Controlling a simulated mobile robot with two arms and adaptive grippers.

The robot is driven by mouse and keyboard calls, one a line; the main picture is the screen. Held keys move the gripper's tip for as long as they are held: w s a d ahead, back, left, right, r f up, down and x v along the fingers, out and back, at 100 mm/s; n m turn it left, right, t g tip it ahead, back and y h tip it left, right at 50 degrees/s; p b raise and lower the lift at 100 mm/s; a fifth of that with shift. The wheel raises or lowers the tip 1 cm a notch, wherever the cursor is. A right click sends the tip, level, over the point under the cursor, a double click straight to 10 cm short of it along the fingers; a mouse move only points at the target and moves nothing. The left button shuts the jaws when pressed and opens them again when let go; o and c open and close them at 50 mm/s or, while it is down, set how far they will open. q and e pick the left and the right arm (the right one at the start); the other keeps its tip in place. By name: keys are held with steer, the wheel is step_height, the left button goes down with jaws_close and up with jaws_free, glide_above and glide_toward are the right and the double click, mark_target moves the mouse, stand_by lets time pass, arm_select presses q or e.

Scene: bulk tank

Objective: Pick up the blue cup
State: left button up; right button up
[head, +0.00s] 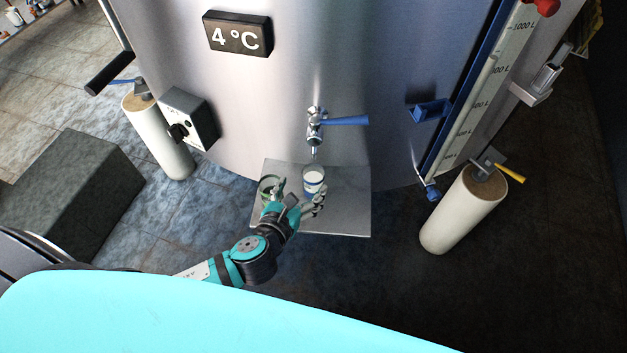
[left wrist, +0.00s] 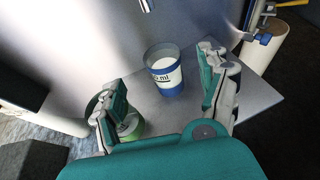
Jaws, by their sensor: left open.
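The blue cup (head: 313,180) is a clear cup with a blue band and white contents. It stands upright on the grey shelf (head: 345,215) below the tap. It also shows in the left wrist view (left wrist: 163,72), with a blue base and partly readable "ml" lettering. My left gripper (head: 302,203) is open at the near side of the cup. In the left wrist view the fingers (left wrist: 168,92) are spread wide, with the cup beyond and between them, apart from both. My right gripper is not in view.
A green-banded cup (head: 266,188) stands left of the blue cup, partly hidden behind my left gripper; the left finger overlaps it in the wrist view (left wrist: 130,126). A tap with a blue lever (head: 316,120) hangs above the blue cup. The steel tank (head: 270,110) rises behind.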

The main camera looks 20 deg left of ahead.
mark_target(317, 168)
arm_select(q)
steer(key=x, duration=0.8)
steer(key=shift+d+f+p, duration=0.1)
steer(key=shift+d+p, duration=0.1)
steer(key=shift+p, duration=0.2)
steer(key=shift+s, duration=0.1)
steer(key=c, duration=1.3)
steer(key=shift+c, duration=0.3)
